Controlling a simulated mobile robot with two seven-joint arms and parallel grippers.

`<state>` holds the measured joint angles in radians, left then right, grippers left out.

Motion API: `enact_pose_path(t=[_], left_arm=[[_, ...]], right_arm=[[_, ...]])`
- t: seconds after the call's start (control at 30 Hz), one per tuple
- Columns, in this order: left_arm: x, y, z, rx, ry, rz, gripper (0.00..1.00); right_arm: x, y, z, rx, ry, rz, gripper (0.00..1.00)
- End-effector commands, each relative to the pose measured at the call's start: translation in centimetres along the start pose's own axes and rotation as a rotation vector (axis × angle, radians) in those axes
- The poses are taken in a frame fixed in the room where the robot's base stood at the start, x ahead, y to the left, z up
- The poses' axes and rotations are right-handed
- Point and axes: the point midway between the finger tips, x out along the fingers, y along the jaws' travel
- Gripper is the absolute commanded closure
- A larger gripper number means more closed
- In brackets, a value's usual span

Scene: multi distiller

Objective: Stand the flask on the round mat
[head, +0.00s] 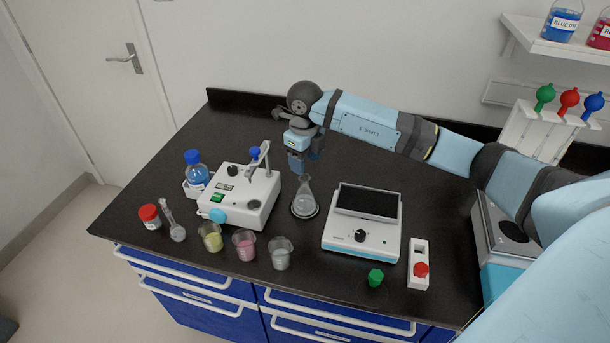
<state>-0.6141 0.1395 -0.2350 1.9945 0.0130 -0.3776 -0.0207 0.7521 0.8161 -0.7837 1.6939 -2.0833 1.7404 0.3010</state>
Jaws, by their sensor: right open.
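A clear conical flask (305,199) stands upright in the middle of the bench, between the white device with an arm and the white device with a dark plate. Under it is a dark round mat (293,211) with a pale rim; the flask's base appears to rest within that rim. My right gripper (299,168) points down just above the flask's neck, open, with nothing seen between its fingers. Whether the fingers touch the neck is too small to tell. My left gripper is not in view.
A white device (240,198) with an upright arm stands left; a white device with a dark plate (368,202) stands right. Several beakers, including a pink one (244,244), line the front. A blue-capped bottle (196,172) and red-capped jar (149,216) stand left. The back left bench is clear.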

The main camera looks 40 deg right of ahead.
Motion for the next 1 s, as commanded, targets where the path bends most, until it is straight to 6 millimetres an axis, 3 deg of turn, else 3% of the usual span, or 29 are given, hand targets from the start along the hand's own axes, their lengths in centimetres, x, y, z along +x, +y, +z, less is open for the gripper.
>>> enact_pose_path(t=[0.1, 0.3, 1.0], left_arm=[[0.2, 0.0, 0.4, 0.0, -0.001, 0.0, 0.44], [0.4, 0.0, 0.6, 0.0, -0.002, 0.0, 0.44], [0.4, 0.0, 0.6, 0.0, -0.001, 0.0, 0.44]], right_arm=[[-2.4, 0.0, 0.1, 0.0, -0.003, -0.001, 0.45], [-4.8, 0.0, 0.0, 0.0, -0.001, 0.0, 0.45], [-5.3, 0.0, 0.0, 0.001, 0.0, 0.0, 0.45]])
